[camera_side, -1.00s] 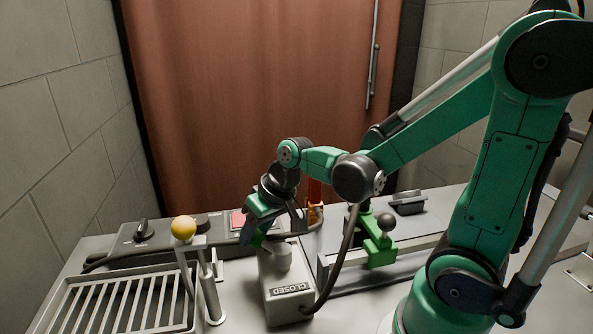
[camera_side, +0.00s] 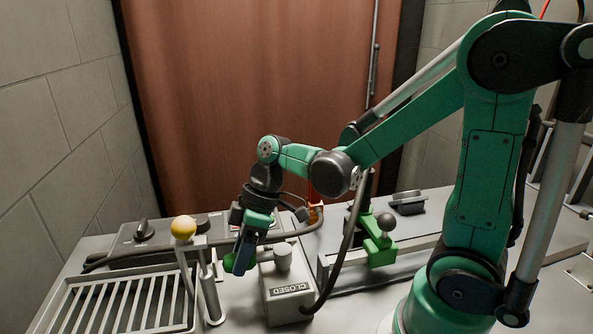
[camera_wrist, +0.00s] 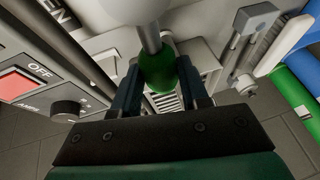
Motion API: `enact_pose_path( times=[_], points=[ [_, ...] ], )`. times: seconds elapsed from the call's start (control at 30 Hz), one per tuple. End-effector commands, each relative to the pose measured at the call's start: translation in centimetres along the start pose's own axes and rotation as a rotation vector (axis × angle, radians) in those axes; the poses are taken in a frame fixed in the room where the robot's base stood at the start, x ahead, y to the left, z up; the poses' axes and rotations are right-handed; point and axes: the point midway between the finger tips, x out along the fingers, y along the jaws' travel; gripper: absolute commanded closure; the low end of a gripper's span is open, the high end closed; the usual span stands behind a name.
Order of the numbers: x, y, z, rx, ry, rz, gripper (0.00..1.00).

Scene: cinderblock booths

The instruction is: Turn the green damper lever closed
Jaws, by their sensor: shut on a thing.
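The damper is a pale grey box (camera_side: 289,304) with a round grey hub (camera_side: 283,258) on top and a CLOSED label (camera_side: 291,289) on its near edge. In the wrist view, a metal rod (camera_wrist: 150,40) runs from the hub to the green lever grip (camera_wrist: 159,72). My gripper (camera_wrist: 160,92) is shut on this green grip, one finger on each side. In the side view my gripper (camera_side: 236,264) points down at the left of the box, with a bit of green at its tips. The lever points left from the hub, its rod mostly hidden there.
A yellow ball-topped lever (camera_side: 183,228) on a post stands close left of my gripper. A slotted grate (camera_side: 120,303) lies front left. A panel with a black knob (camera_side: 144,230) is behind. A green slider with a grey ball (camera_side: 386,222) stands right of the box.

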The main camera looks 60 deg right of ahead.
Motion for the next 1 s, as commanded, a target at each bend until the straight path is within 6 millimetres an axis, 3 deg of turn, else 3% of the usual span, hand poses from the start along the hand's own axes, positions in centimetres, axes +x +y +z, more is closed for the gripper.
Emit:
enact_pose_path(
  times=[1.0],
  points=[
    [0.1,-5.0,2.4,-0.820,-0.178,-0.341,1.00]
  ],
)
